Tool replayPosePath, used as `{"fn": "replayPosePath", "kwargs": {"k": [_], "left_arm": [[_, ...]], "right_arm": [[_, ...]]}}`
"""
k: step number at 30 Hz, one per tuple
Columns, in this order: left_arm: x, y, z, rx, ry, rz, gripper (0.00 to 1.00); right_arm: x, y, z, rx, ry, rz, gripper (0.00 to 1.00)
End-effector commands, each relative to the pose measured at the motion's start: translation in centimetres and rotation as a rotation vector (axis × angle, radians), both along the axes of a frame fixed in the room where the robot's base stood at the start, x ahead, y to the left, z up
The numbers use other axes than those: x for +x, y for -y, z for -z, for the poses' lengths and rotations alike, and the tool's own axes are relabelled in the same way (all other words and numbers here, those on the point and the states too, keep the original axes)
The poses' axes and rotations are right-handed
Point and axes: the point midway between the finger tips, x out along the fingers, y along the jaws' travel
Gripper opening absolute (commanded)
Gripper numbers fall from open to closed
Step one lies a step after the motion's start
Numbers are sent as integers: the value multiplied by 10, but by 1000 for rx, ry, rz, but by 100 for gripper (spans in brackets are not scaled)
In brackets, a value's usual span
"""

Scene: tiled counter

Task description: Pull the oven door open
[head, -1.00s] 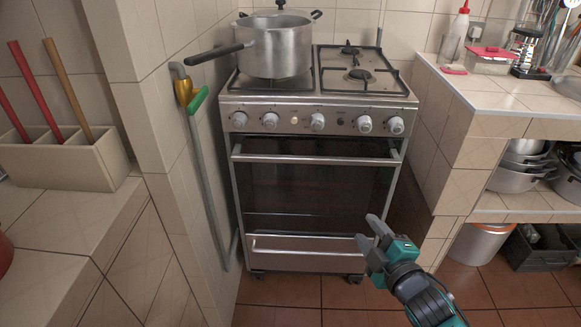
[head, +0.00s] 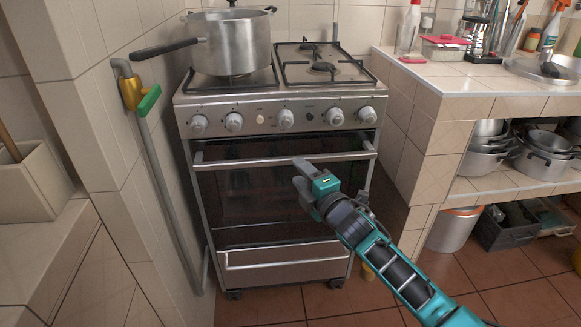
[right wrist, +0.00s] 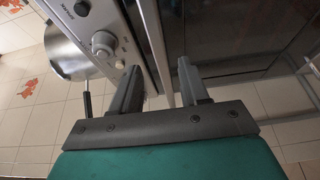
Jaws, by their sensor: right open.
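The oven door (head: 245,195) is a dark glass panel and looks closed. Its handle (head: 240,161) is a straight metal bar along the top of the door. My right gripper (head: 299,175) is open in front of the door, its upper fingertip overlapping the bar in the head view. In the right wrist view the handle (right wrist: 154,40) runs between the two open fingers (right wrist: 160,85); whether they touch it I cannot tell. My left gripper is not in view.
A pot (head: 230,45) stands on the left of the stove top, above a row of knobs (head: 285,119). A lower drawer front (head: 285,255) is below the door. A tiled wall with a grey pipe (head: 165,180) is close on the left; a tiled counter (head: 480,85) is on the right.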

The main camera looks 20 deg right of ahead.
Motion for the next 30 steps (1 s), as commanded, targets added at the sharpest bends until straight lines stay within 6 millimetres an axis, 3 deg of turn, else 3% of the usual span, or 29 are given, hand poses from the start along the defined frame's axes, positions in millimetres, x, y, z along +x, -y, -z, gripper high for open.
{"fn": "replayPosePath", "kwargs": {"k": [3,9,23,30], "left_arm": [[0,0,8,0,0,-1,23],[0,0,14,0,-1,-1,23],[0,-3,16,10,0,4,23],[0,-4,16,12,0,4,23]], "right_arm": [[21,-4,1,0,2,1,45],[44,-8,1,1,0,1,45],[53,-10,0,1,0,0,45],[52,-10,0,1,0,0,22]]}}
